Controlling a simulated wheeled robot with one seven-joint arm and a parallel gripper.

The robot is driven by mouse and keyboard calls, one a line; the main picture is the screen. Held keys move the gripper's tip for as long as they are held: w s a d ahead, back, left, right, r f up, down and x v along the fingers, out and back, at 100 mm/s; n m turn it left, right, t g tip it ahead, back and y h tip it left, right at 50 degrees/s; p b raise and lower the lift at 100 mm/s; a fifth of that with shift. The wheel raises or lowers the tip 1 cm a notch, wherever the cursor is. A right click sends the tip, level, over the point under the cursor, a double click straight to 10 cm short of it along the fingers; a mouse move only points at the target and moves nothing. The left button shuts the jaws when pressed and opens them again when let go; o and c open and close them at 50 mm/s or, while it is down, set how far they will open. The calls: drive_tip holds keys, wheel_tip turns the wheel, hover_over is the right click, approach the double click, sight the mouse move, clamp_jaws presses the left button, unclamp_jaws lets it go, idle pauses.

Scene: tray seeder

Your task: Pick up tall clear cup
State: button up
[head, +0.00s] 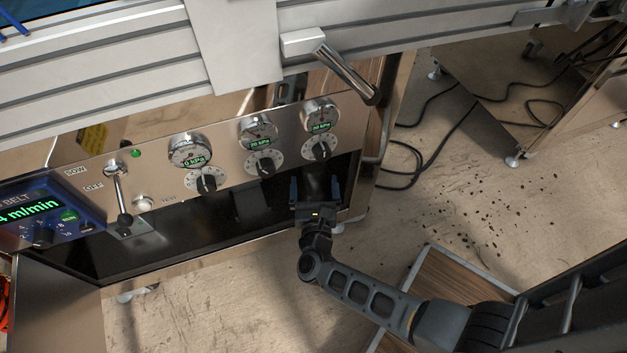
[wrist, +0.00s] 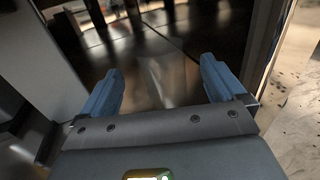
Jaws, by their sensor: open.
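I cannot make out the tall clear cup for certain in either view. In the wrist view a faint, pale, see-through patch (wrist: 158,80) shows between and beyond my fingers. I cannot tell whether it is the cup or a reflection on the dark surface. My gripper (head: 315,186) is open, with its two blue fingers apart, at the right end of the dark recess under the control panel. The wrist view also shows my gripper (wrist: 160,76) with no thing clearly between the fingers.
The steel control panel (head: 225,150) with gauges and knobs stands just beyond my gripper. A lever handle (head: 345,72) juts out above. The dark shelf (head: 170,238) runs left below the panel. Cables (head: 405,165) lie on the floor at right.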

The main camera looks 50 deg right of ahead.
sight(314, 167)
drive_tip(key=shift+b+x, duration=0.75)
drive_tip(key=shift+x, duration=2.45)
drive_tip(key=shift+f, duration=0.15)
drive_tip(key=shift+c, duration=0.4)
drive_tip(key=c, duration=1.1)
